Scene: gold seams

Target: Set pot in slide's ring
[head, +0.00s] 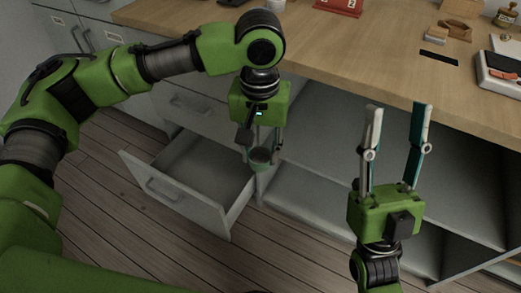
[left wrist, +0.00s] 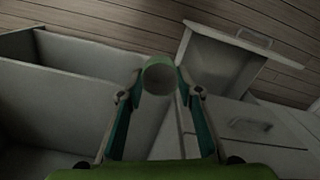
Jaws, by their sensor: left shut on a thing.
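A small green pot (head: 260,160) is held between the fingertips of my left gripper (head: 263,150), which points down in front of the cabinet. The pot hangs in the air near the right side of an open drawer (head: 190,178). In the left wrist view the pot (left wrist: 158,77) shows as a round shape between the two fingertips. My right gripper (head: 395,108) is open and empty, its fingers pointing up in front of the counter edge. I cannot make out a slide or a ring in either view.
The wooden counter (head: 330,65) runs across the back, with a red calendar-like block (head: 338,7), a dark slot (head: 438,58) and a tray (head: 500,75) on it. Below it is an open shelf compartment (head: 310,170). The wooden floor (head: 110,190) is clear left of the drawer.

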